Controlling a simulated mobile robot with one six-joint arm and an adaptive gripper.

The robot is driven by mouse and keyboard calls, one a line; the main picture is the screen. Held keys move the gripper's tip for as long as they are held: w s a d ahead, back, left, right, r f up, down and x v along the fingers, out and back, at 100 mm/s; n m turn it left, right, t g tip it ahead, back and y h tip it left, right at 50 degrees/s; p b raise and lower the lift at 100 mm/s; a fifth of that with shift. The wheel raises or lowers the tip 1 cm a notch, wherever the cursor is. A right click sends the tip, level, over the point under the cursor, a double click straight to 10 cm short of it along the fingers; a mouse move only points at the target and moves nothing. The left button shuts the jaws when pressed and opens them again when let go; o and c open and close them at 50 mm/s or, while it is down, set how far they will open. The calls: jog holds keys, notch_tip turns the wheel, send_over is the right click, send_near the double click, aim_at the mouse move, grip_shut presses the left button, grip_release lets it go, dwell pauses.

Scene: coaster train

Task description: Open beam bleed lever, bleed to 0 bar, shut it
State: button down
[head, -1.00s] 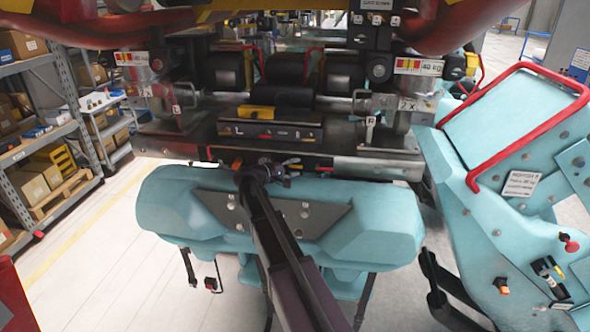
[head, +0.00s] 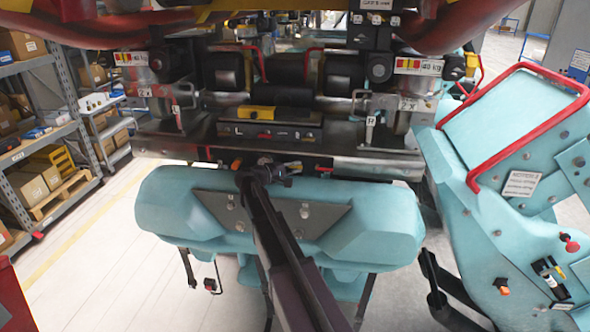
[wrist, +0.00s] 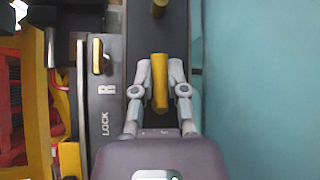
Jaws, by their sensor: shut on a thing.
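In the wrist view my gripper (wrist: 160,88) has its two grey fingers closed on either side of a yellow lever handle (wrist: 159,66), which stands in front of a dark strip. I cannot read a label that names it the beam bleed lever. In the head view my gripper (head: 275,170) is at the dark lower edge of the beam (head: 345,150), just above the teal seat row, with a bit of yellow (head: 293,166) beside it. No pressure gauge reading is legible.
A second yellow lever (wrist: 98,56) sits on a grey panel marked LOCK and R, left of the fingers. A teal surface (wrist: 260,90) is close on the right. The teal seat back (head: 165,205) lies below my arm. A shelf (head: 50,150) stands far left.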

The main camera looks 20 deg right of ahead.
jog(key=shift+n+h+b, duration=0.6)
jog(key=shift+h+b, duration=0.1)
jog(key=shift+b, duration=0.25)
jog(key=shift+r+n, duration=0.25)
jog(key=shift+n, duration=0.05)
jog(key=c, duration=0.7)
grip_release()
jog(key=shift+o, duration=0.2)
jog(key=shift+p, duration=0.35)
